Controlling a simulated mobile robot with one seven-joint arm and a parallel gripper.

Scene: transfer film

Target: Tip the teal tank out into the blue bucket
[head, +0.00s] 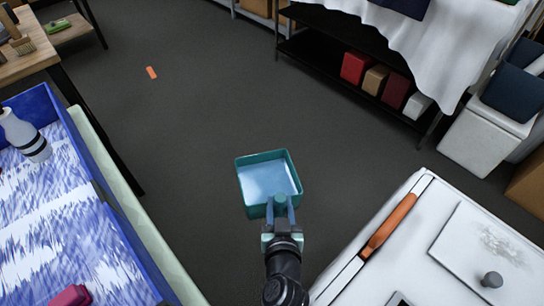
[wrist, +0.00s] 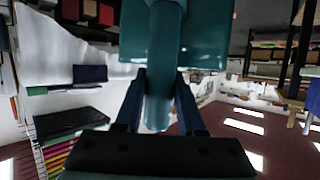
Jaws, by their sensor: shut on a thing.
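The teal tank (head: 250,205) is a square, open-topped box with pale blue-white contents, seen from above near the middle of the head view. It looks about level, held over the dark floor. My gripper (head: 281,204) is shut on the tank's teal handle, at its near side. In the wrist view the tank (wrist: 208,45) fills the top middle, and its handle stands between my fingers. No round blue bucket is plain to see; a dark blue open bin (head: 512,88) stands at the right edge of the head view and may be it.
A blue-rimmed tray (head: 115,232) with a grey bottle (head: 25,138) is at left. A white-topped unit (head: 420,240) with an orange handle (head: 388,228) is at right. A shelf with boxes (head: 355,68) stands at the back. Open floor lies between; an orange piece (head: 151,73) is on it.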

